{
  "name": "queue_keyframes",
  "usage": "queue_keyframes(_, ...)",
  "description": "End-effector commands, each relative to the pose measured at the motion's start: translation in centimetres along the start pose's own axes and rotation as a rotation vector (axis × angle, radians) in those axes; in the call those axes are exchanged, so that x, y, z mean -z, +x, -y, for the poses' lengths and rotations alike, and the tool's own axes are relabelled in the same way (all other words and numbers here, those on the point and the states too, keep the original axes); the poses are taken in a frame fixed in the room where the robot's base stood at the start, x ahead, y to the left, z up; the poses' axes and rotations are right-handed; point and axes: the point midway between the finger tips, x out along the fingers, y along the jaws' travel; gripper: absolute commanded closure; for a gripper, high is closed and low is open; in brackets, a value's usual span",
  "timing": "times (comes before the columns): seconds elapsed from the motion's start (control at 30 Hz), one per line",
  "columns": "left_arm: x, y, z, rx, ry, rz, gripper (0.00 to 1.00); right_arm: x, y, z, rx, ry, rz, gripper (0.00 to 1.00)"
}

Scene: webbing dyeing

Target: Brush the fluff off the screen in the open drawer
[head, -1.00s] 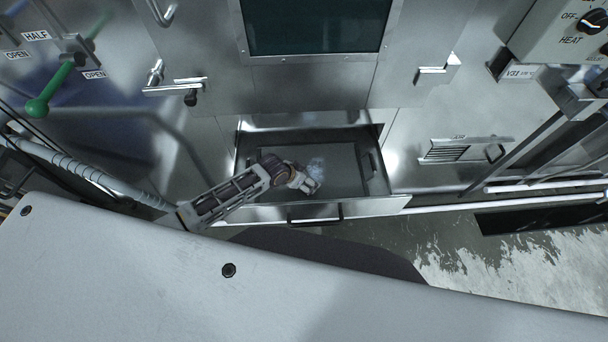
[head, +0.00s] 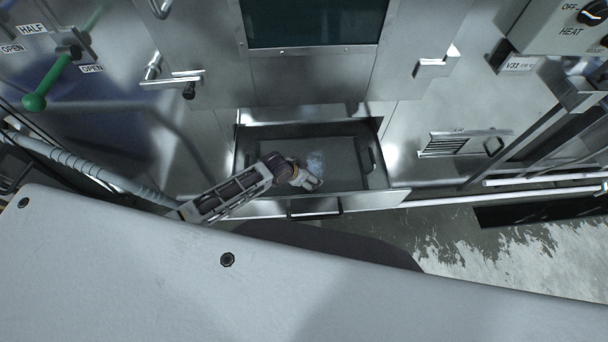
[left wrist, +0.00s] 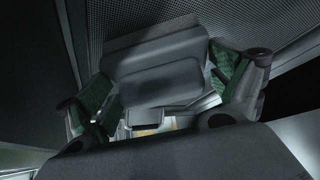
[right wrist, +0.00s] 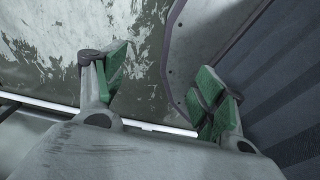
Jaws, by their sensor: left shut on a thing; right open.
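The open drawer (head: 375,201) sticks out of the steel machine in the head view. The screen (head: 345,165) lies flat in it and shows as a fine mesh in the left wrist view (left wrist: 235,22). My left gripper (head: 306,182) is inside the drawer. In the left wrist view it is shut on a dark grey block, seemingly the brush (left wrist: 160,78), between green pads. Whether the brush touches the screen is unclear. My right gripper (right wrist: 161,72) is open and empty, seen only in the right wrist view.
The drawer's front handle (head: 314,208) faces me. A dark grip (head: 367,155) sits at the screen's right end. The steel machine front with a dark window (head: 312,22) rises behind. A green lever (head: 50,80) is at left. Stained floor (head: 480,250) lies at right.

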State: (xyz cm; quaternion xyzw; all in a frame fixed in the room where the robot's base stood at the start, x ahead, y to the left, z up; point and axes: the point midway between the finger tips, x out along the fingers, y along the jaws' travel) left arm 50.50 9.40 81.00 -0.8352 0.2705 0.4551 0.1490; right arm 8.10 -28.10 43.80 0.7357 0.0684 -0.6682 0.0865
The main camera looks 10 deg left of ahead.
Motion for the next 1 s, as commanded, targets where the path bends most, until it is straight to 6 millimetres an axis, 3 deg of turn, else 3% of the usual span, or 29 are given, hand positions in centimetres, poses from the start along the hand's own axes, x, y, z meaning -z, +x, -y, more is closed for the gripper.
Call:
queue_keyframes(0.53, 0.3, 0.4, -0.7, -0.004, -0.002, 0.005, 0.40, 0.2, 0.0, 1.1, 0.011, 0.005, -0.002, 0.30)
queue_keyframes(1.0, 1.6, 0.9, 1.1, 0.000, -0.001, 0.002, 0.40, 0.2, 0.1, 1.2, 0.012, 0.005, -0.003, 0.30)
